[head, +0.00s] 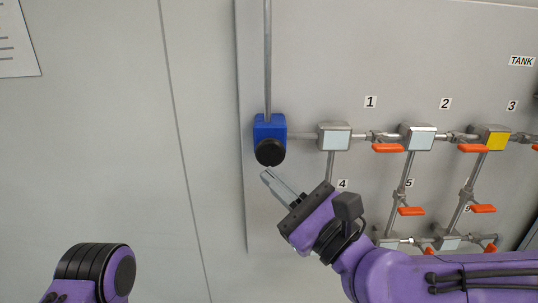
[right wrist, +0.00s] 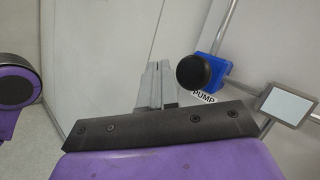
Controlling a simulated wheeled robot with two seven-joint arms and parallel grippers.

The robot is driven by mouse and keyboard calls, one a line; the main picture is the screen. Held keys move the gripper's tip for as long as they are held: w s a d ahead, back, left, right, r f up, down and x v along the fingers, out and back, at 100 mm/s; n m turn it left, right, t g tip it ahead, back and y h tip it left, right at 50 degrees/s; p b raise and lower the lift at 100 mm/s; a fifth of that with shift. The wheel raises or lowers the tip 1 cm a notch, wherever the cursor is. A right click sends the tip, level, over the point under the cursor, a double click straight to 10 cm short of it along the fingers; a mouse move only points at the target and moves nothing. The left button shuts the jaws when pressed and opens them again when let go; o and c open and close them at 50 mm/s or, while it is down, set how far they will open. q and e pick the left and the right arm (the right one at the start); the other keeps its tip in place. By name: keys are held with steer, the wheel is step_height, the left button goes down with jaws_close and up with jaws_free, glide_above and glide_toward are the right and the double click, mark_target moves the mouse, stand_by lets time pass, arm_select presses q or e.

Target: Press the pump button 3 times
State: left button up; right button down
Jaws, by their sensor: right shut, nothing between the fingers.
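The pump is a blue box (head: 270,127) on the grey wall panel, with a round black button (head: 269,152) on its front. My right gripper (head: 267,174) is shut and empty. Its fingertips are just below the button in the head view, and a small gap seems to show between them. In the right wrist view the black button (right wrist: 194,71) is just right of the shut fingers (right wrist: 153,68), with the blue box (right wrist: 212,68) behind it and a PUMP label (right wrist: 204,98) below. I cannot tell the exact depth gap. My left gripper is not visible; only part of my left arm shows.
Right of the pump, pipes link square reactors, two with pale faces (head: 336,140) and one yellow (head: 493,139). Orange valve handles (head: 387,148) stick out by the pipes, some near my right forearm. A grey pipe (head: 267,60) rises above the pump.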

mark_target(270, 153)
stand_by(0.7)
steer(key=s+b, duration=0.2)
steer(key=s, duration=0.2)
stand_by(0.4)
steer(key=shift+w, duration=0.1)
steer(key=w, duration=0.8)
steer(key=shift+w+b, duration=0.3)
steer(key=shift+b, duration=0.15)
